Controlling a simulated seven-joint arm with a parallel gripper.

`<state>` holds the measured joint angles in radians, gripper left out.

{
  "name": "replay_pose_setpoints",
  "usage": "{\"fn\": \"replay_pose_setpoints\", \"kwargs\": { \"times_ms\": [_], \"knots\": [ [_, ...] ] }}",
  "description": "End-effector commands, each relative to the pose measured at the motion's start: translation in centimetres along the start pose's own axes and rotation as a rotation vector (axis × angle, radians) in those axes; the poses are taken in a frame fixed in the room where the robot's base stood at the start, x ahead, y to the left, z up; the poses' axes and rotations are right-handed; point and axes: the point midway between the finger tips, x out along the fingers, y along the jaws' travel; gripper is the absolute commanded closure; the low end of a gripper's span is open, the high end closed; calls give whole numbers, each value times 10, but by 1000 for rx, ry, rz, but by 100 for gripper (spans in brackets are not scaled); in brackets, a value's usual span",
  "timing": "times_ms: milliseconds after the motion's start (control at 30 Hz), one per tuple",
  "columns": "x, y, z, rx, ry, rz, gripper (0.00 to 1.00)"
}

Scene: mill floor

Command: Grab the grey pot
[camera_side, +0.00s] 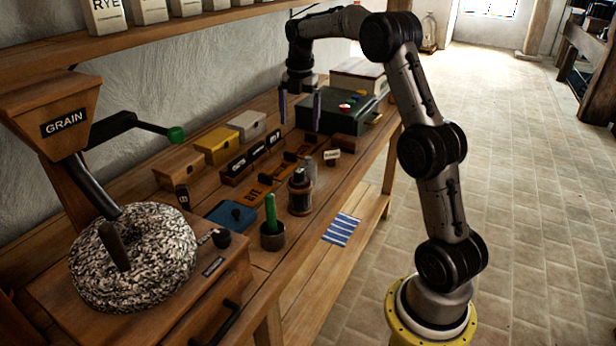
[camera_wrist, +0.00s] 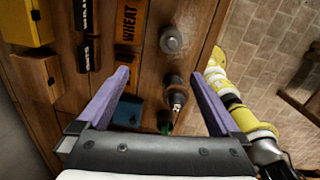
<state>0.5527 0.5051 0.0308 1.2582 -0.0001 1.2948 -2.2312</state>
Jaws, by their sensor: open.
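A small grey pot with a round top (camera_side: 309,168) stands on the bench, partly hidden behind a dark brown-banded jar (camera_side: 300,195). The wrist view shows the grey pot from above (camera_wrist: 172,40), upright, past the fingertips and slightly right of the middle between them. My gripper (camera_side: 300,108) is open and empty, its purple fingers pointing down above the bench near the green box. In the wrist view my gripper (camera_wrist: 159,76) has its fingers spread wide, and neither touches the pot. The jar (camera_wrist: 175,88) shows between the fingers.
A dark cup with a green stick (camera_side: 272,237) and a blue pad (camera_side: 231,216) stand nearer the grain mill (camera_side: 135,258). A dark green box with coloured buttons (camera_side: 345,112), a small label stand (camera_side: 331,157) and yellow box (camera_side: 216,145) are nearby. The bench's front edge is close to the pots.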

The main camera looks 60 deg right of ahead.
Motion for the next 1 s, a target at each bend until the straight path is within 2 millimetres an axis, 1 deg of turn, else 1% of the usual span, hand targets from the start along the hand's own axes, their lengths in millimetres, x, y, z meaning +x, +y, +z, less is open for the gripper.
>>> {"fn": "replay_pose_setpoints", "kwargs": {
  "times_ms": [33,67,200,267,500,600,700,867,1000],
  "knots": [
    [13,-5,8,19,15,-20,1],
    [20,-8,11,27,22,-30,1],
    [34,-15,19,50,33,-44,1],
    [41,-16,19,51,34,-46,1],
    [85,-18,16,49,34,-46,1],
    [100,-18,16,49,34,-45,1],
    [110,-19,16,49,32,-44,1],
    [119,-20,15,49,33,-44,1],
    [138,-22,16,49,34,-46,1]
  ]
}}
